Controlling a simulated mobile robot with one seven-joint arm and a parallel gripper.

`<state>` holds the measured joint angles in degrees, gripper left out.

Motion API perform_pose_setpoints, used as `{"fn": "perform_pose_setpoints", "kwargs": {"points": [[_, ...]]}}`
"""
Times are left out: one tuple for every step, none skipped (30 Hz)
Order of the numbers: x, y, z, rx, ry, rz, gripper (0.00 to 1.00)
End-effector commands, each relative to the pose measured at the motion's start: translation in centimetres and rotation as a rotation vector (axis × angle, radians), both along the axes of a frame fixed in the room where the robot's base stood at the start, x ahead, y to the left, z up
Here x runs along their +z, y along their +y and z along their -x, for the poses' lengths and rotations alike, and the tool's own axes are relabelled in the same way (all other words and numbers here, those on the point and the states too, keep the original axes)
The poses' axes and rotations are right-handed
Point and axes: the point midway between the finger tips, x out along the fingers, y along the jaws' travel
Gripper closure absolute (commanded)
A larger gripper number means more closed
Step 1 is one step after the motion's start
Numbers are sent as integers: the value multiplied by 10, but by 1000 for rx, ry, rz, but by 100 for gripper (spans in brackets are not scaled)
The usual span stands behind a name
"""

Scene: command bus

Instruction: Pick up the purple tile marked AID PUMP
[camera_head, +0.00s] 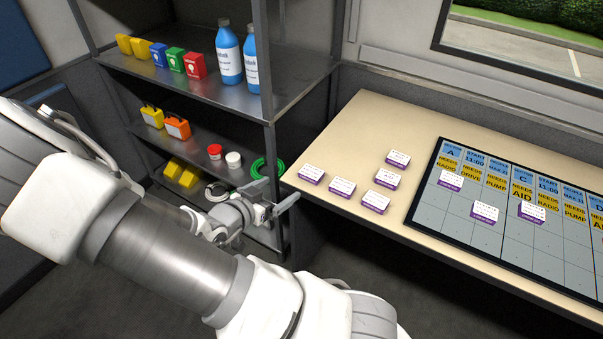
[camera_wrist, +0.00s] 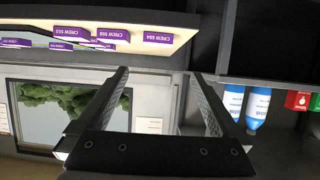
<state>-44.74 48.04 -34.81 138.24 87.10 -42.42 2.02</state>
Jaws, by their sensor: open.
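Several white-topped tiles with purple edges lie loose on the beige table: a front row (camera_head: 342,187) and two behind its right end (camera_head: 387,179). Others sit on the dark gridded board, such as one tile (camera_head: 486,212). Their top print is too small to read, so I cannot tell which is AID PUMP. In the wrist view, tile edges read CREW, with one purple tile (camera_wrist: 158,37) reading about CREW 504. My gripper (camera_head: 277,197) is open and empty, left of the table's near left corner. Its spread fingers (camera_wrist: 158,73) hold nothing in the wrist view.
A dark metal shelf (camera_head: 275,91) stands left of the table, with blue bottles (camera_head: 229,57), small boxes and a green coil (camera_head: 262,170). Its post is close to my gripper. The board (camera_head: 425,207) covers the table's right. The table's far left (camera_head: 365,125) is bare.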

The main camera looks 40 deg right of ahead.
Motion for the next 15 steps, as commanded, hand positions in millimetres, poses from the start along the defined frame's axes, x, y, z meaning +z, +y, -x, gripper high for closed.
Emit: {"fn": "perform_pose_setpoints", "kwargs": {"points": [[-3, -6, -1, -4, 0, 4, 0], [-5, -9, -2, -4, 1, 6, 0], [-8, -15, -5, -4, 1, 6, 0], [-11, -21, -6, -6, 1, 5, 0], [-14, -26, -9, -5, 2, 5, 0], [-17, -34, -12, -6, 1, 5, 0], [-20, -40, -14, -5, 2, 5, 0], [-23, -46, -15, -6, 2, 5, 0], [-26, -53, -19, -6, 0, 3, 0], [-29, -59, -21, -6, 1, 3, 0], [-31, -64, -23, -5, 2, 3, 0], [-34, -72, -26, -6, 1, 3, 0], [-36, -76, -28, -5, 1, 3, 0], [-38, -81, -30, -5, 1, 3, 0], [-40, -87, -32, -3, 2, 3, 0]]}}
